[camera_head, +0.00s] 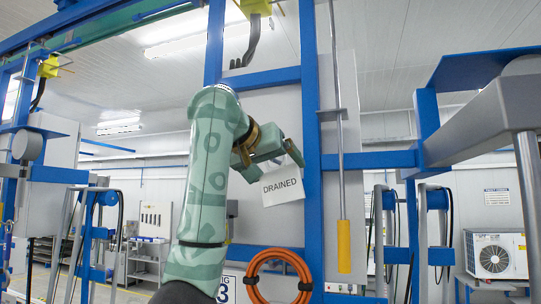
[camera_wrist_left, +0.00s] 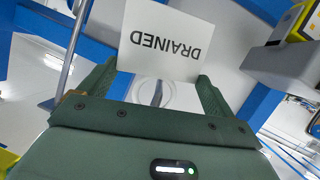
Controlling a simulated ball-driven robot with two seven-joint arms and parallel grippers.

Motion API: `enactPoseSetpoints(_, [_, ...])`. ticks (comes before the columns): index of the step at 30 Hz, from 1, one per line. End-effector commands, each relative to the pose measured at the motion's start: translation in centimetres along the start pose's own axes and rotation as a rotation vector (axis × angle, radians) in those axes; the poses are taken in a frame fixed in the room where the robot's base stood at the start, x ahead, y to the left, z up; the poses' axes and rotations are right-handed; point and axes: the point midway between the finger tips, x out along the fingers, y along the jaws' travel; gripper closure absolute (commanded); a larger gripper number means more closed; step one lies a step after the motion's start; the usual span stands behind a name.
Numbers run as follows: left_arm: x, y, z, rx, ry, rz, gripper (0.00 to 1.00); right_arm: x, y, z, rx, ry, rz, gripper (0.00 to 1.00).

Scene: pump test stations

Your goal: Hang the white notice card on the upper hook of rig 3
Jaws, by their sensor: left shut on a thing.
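The white notice card (camera_head: 283,187) reads DRAINED and hangs slightly tilted below my left gripper (camera_head: 284,152), in front of the grey panel of rig 3. In the left wrist view the card (camera_wrist_left: 160,42) appears upside down at the fingertips (camera_wrist_left: 155,76), and my left gripper is shut on it. The rig 3 sign (camera_head: 228,289) is low, partly behind my left arm. I cannot make out the upper hook in the head view; a small grey pin shows below the card in the left wrist view, but I cannot tell what it is. My right gripper is not in view.
A blue upright post (camera_head: 312,130) stands just right of the card. An orange hose coil (camera_head: 279,252) hangs below it. A vertical rod with a yellow sleeve (camera_head: 344,245) is further right. A large grey beam (camera_head: 490,120) fills the upper right.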

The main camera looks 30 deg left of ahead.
Motion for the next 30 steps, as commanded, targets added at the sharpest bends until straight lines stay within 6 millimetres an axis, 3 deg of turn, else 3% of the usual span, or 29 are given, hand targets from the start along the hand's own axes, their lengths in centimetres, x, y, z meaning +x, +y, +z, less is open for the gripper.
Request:
enactPoseSetpoints(9, [1.8, -0.2, -0.9, 0.001, -0.001, -0.002, 0.33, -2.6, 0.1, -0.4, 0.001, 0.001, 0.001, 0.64])
enactPoseSetpoints(18, [3.2, -0.6, -0.1, 0.000, 0.001, -0.001, 0.33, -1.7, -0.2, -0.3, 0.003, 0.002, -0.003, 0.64])
enactPoseSetpoints(30, [3.3, -0.6, -0.1, 0.000, 0.001, 0.000, 0.33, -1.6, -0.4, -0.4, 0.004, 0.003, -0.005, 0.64])
